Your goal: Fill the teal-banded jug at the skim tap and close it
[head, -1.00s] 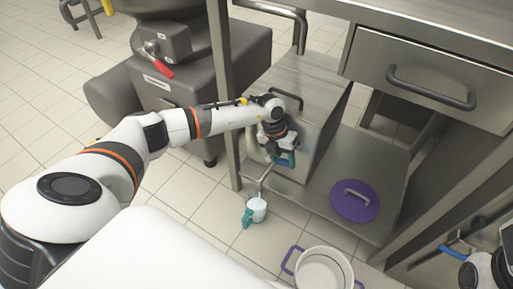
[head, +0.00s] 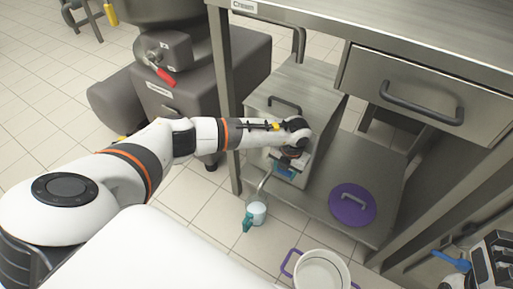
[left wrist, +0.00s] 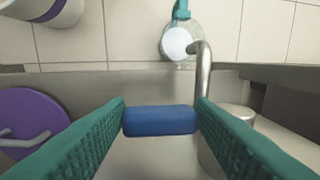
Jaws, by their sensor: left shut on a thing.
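The jug (head: 258,214) stands on the floor under the end of a thin metal spout (head: 264,184), its teal handle toward the left. In the left wrist view the jug (left wrist: 180,42) shows a pale white top, with the bent spout (left wrist: 203,70) reaching over it. My left gripper (head: 285,171) is at the front of the steel box; in the left wrist view its teal fingers (left wrist: 160,122) are shut on a blue bar-shaped handle (left wrist: 160,119). My right gripper (head: 492,262) shows only partly at the lower right edge, and its jaws are unclear.
A purple lid (head: 352,205) lies on the low steel shelf (head: 318,196). A pale pot with purple handles (head: 322,272) stands on the floor to the right of the jug. A drawer (head: 425,95) and table legs enclose the right side. Open floor lies left of the jug.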

